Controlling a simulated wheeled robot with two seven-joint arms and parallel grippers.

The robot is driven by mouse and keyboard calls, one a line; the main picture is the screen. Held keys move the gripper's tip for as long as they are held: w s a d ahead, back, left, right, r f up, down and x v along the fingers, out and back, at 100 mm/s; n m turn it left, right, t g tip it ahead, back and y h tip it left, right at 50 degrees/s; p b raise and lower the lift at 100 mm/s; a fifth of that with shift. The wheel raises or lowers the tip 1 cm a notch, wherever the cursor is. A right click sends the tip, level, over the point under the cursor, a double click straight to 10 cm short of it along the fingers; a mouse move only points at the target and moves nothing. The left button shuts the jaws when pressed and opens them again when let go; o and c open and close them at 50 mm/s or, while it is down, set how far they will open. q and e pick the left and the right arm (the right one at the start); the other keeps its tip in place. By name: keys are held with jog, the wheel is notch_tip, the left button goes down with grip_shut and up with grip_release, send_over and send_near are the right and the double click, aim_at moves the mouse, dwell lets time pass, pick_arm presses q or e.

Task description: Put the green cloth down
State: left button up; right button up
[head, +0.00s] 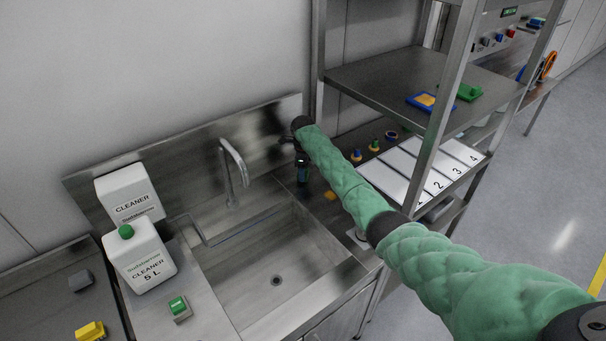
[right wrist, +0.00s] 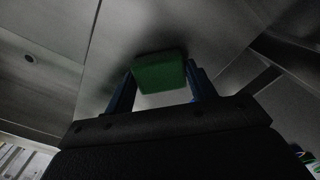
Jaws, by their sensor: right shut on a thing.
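My right gripper (head: 302,172) points down over the counter right of the sink, below the dark wrist of my green-sleeved arm. In the right wrist view, its blue fingers (right wrist: 160,88) are shut on the green cloth (right wrist: 160,75), a folded, block-like piece between the tips. A metal surface shows behind it; I cannot tell whether the cloth touches it. In the head view the cloth is too small and dark to make out. My left gripper is not in view.
The steel sink (head: 255,255) has a tap (head: 235,165). White cleaner containers (head: 140,262) and a grey block with a green top (head: 180,308) stand left of it. A steel shelf rack (head: 450,150) rises close to my right arm, with a numbered white board (head: 400,165).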

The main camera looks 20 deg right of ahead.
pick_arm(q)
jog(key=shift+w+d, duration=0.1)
pick_arm(e)
jog(key=shift+f, duration=0.1)
jog(key=o, duration=1)
jog(key=shift+c, duration=0.2)
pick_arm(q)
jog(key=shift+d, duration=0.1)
pick_arm(e)
jog(key=shift+r, duration=0.4)
notch_tip(320, 180, up, 2)
jog(key=shift+r+b, duration=0.15)
jog(key=shift+b, duration=0.75)
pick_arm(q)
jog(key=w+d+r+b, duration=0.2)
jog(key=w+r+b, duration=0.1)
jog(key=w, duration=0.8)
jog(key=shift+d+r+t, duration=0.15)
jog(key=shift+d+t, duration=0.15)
pick_arm(e)
notch_tip(320, 180, up, 9)
